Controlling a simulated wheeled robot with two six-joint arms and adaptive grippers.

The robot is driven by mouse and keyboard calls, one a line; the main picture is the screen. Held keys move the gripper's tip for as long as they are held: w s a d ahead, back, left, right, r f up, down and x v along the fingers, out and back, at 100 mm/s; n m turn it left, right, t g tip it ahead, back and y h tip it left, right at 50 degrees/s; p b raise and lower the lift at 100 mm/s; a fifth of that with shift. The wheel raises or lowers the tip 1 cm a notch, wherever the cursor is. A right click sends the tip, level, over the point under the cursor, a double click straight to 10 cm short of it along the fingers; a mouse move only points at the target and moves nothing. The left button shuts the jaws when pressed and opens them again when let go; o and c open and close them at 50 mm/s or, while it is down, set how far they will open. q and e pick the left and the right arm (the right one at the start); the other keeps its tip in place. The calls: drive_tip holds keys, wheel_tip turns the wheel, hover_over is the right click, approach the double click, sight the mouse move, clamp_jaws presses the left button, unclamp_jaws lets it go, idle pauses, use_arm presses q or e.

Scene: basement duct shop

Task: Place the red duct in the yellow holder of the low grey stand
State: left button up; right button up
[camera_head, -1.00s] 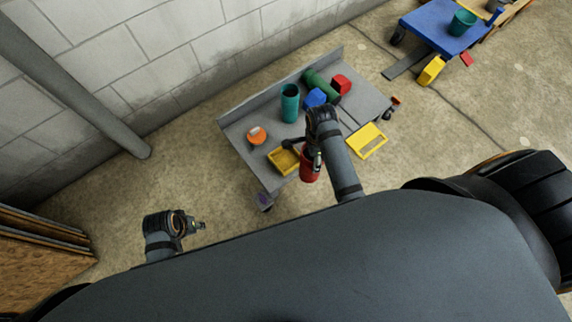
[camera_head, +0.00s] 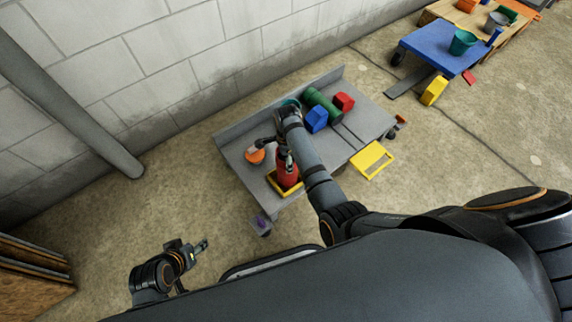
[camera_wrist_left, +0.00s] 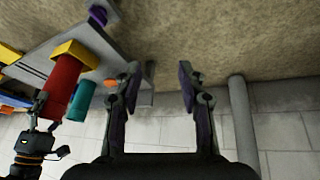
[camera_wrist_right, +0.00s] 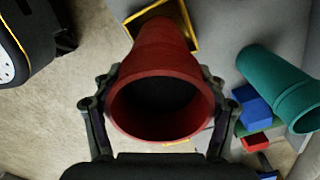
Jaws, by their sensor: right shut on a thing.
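The red duct (camera_head: 287,172) stands roughly upright at the yellow holder (camera_head: 292,191), on the near left part of the low grey stand (camera_head: 240,169). My right gripper (camera_wrist_right: 160,85) is shut on the duct near its upper end; the open mouth faces the right wrist camera. The duct's lower end meets the holder's yellow frame (camera_wrist_right: 190,47) in that view. The left wrist view also shows the duct (camera_wrist_left: 62,85) against the holder (camera_wrist_left: 80,52); I cannot tell whether it is fully seated. My left gripper (camera_head: 202,246) is open and empty, left of the stand.
The stand also bears an orange object (camera_head: 255,156), a green cylinder (camera_head: 322,104), a blue block (camera_head: 316,119) and a red block (camera_head: 344,102). A teal duct (camera_wrist_right: 278,85) is mostly hidden in the head view. A yellow frame (camera_head: 385,170) lies at the stand's right.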

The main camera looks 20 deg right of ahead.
sight(286, 181)
drive_tip(key=shift+w+f, duration=0.1)
use_arm(q)
drive_tip(key=w+r+t+b, duration=0.2)
drive_tip(key=w+r+t, duration=0.3)
drive_tip(key=w, duration=0.5)
drive_tip(key=shift+a+r+t, duration=0.3)
drive_tip(key=shift+a+r, duration=0.05)
drive_tip(key=shift+r, duration=0.55)
use_arm(e)
drive_tip(key=shift+w+a+f, duration=0.1)
drive_tip(key=shift+w+f, duration=0.05)
drive_tip(key=shift+f, duration=1.5)
use_arm(q)
drive_tip(key=shift+r, duration=0.1)
use_arm(e)
drive_tip(key=shift+f, duration=0.15)
drive_tip(key=o, duration=1.8)
